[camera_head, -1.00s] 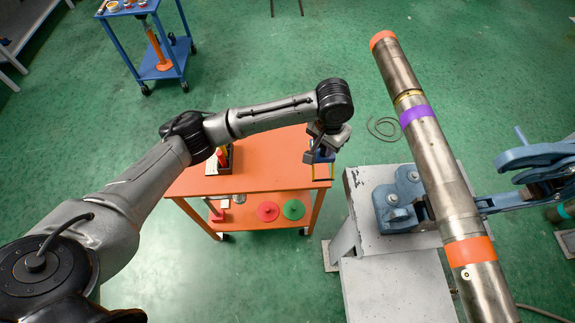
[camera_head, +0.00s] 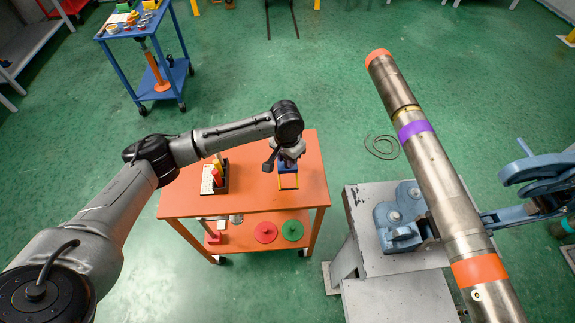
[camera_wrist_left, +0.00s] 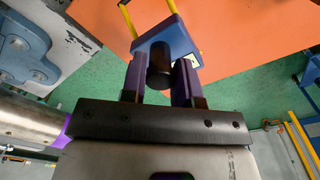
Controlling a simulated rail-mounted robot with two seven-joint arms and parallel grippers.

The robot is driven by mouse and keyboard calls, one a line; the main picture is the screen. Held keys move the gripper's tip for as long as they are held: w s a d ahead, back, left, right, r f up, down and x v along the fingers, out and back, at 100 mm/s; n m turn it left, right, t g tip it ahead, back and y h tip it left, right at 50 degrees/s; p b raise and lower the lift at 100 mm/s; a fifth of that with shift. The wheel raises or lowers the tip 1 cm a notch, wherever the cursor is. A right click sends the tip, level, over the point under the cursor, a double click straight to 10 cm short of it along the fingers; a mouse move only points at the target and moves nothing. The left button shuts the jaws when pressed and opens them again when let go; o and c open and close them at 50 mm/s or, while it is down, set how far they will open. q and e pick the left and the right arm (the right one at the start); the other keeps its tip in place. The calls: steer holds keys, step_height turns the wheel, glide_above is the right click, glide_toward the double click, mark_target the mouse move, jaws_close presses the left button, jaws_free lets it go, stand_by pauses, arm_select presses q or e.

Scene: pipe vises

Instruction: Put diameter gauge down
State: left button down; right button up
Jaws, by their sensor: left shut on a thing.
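The diameter gauge (camera_head: 288,182) has a blue body and yellow prongs. My left gripper (camera_head: 287,158) is shut on it and holds it over the right part of the orange cart's top (camera_head: 250,193). In the left wrist view, the purple fingers of the gripper (camera_wrist_left: 160,78) close on the dark handle below the gauge's blue body (camera_wrist_left: 168,36). The yellow prongs point away over the orange top. I cannot tell whether the gauge touches the surface. My right gripper is not in view.
A dark holder with white, yellow and red items (camera_head: 213,178) stands on the cart's left. Red (camera_head: 265,232) and green (camera_head: 292,230) discs lie on its lower shelf. A banded pipe (camera_head: 440,165) in a blue vise (camera_head: 395,215) is at right. The middle top is clear.

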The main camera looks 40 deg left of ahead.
arm_select(q)
steer(key=shift+f+b, duration=0.5)
steer(key=shift+f, duration=1.5)
steer(key=c, duration=0.9)
jaws_free()
steer(key=shift+f, duration=0.15)
steer(key=shift+o, duration=0.2)
